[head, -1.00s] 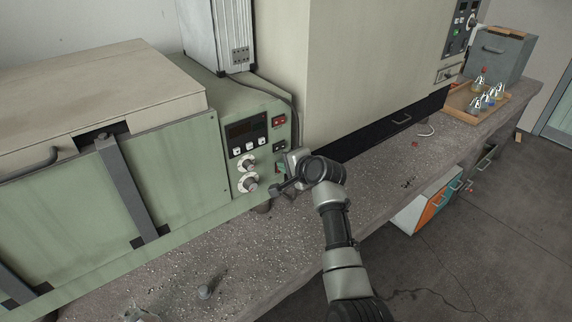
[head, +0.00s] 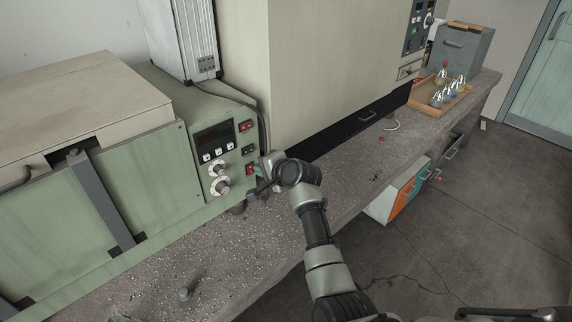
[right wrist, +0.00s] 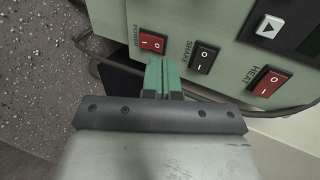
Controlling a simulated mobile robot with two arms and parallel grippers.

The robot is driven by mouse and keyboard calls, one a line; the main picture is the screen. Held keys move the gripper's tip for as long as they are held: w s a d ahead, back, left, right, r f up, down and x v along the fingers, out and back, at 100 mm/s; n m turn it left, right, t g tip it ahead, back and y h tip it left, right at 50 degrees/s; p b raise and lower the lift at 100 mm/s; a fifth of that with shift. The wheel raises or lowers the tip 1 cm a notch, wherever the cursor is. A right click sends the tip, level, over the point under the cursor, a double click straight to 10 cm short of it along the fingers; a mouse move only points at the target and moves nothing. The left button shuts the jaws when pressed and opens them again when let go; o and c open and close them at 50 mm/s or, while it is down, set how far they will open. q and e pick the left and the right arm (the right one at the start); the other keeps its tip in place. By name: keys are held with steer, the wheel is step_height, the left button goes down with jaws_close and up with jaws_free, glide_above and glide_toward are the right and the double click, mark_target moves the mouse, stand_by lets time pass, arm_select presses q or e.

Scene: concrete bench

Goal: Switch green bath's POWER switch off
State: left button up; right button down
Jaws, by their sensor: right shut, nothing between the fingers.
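The green bath (head: 70,215) stands on the bench at the left, its control panel facing right of centre. Its red POWER switch (right wrist: 153,42) shows clearly in the right wrist view, beside the black SHAKE switch (right wrist: 203,58) and the red HEAT switch (right wrist: 271,82). My right gripper (right wrist: 161,66) is shut and empty, its green fingertips just short of the POWER switch in the picture. I cannot tell whether they touch the panel, nor which way the rocker is tipped. In the head view the gripper (head: 256,173) partly hides the panel's lower right corner. My left gripper is not in view.
Two white knobs (head: 219,178) and a dark display (head: 214,137) are left of the gripper. A large beige cabinet (head: 335,70) stands right of the bath. A wooden tray (head: 452,106) with flasks is farther along the bench (head: 330,190). A cable hangs by the panel.

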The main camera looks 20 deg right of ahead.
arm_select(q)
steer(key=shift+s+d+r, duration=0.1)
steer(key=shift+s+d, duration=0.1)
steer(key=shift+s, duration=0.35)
arm_select(e)
steer(key=w+r+v, duration=0.1)
steer(key=r+v, duration=0.1)
steer(key=v, duration=0.8)
steer(key=shift+s, duration=0.25)
